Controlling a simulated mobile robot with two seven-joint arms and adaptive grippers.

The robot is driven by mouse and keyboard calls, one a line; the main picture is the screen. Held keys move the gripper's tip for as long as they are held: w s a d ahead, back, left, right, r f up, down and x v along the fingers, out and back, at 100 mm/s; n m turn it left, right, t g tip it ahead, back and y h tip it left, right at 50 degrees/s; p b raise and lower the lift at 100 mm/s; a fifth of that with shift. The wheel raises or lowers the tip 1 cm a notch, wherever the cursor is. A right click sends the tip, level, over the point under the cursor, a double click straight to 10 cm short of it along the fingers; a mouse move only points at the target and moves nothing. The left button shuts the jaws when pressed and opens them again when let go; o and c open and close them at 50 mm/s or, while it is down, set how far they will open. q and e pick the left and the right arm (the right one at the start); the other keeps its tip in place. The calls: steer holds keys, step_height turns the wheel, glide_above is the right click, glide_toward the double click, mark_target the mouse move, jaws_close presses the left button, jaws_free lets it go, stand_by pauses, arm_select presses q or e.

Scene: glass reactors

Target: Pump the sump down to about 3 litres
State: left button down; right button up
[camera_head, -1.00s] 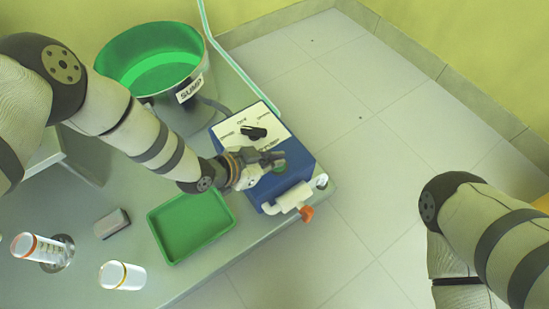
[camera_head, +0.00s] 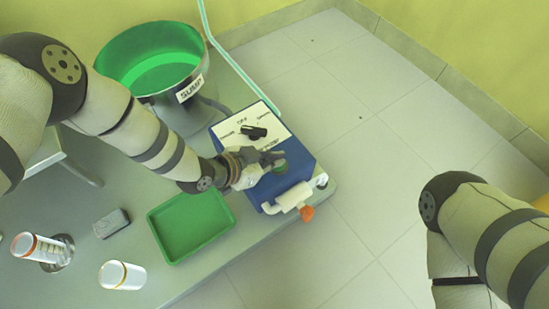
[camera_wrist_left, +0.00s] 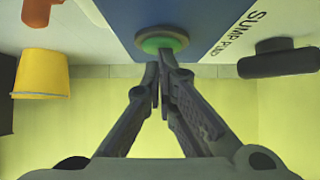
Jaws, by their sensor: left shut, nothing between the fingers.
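The sump (camera_head: 152,58) is a round metal vessel labelled SUMP at the back left, with green liquid or a green inside. A blue pump box (camera_head: 292,160) stands in front of it, with a black selector knob (camera_head: 254,132) on its white panel. My left gripper (camera_head: 277,157) is shut and empty at the box's green button. In the left wrist view the fingertips (camera_wrist_left: 160,62) are together just below the green button (camera_wrist_left: 162,40); I cannot tell whether they touch it. The black knob also shows there (camera_wrist_left: 280,60). My right gripper is outside the views.
A white pipe with an orange valve handle (camera_head: 307,213) sticks out at the box's front. A green tray (camera_head: 190,226), a grey block (camera_head: 111,223) and two clear cylinders (camera_head: 122,275) (camera_head: 36,247) are on the table. A pale hose (camera_head: 235,65) runs behind the box. Open floor lies to the right.

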arm_select(q)
steer(key=shift+s+f, duration=0.45)
steer(key=shift+f, duration=0.1)
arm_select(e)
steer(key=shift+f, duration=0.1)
arm_select(q)
steer(key=r+p, duration=0.1)
steer(key=r, duration=0.1)
steer(key=r+p, duration=0.1)
steer(key=r, duration=0.1)
steer(key=r+p, duration=0.2)
steer(key=shift+w+a+r, duration=0.15)
steer(key=shift+a, duration=0.25)
steer(key=p+v, duration=0.3)
steer(key=v, duration=0.6)
steer(key=shift+f, duration=0.2)
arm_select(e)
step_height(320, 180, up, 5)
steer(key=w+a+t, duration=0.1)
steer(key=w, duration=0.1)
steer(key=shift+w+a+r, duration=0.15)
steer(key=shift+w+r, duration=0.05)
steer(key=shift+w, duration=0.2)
arm_select(q)
steer(key=shift+w+a, duration=0.1)
